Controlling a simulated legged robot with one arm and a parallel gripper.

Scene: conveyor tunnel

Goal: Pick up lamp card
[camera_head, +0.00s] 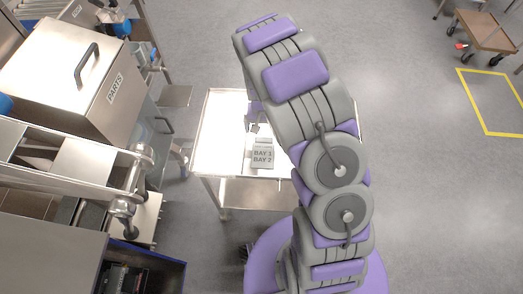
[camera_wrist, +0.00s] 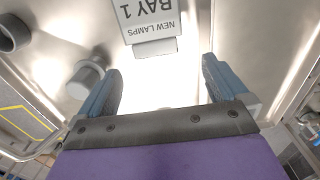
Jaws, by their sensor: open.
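In the head view my arm largely hides the gripper.
A grey knob-like object (camera_wrist: 87,79) stands beside the left finger, and a dark round cup-like object (camera_wrist: 13,33) is at the upper left. A metal bin marked "PARTS" (camera_head: 75,70) and conveyor framing stand left of the table. Open floor (camera_head: 425,190) lies to the right.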

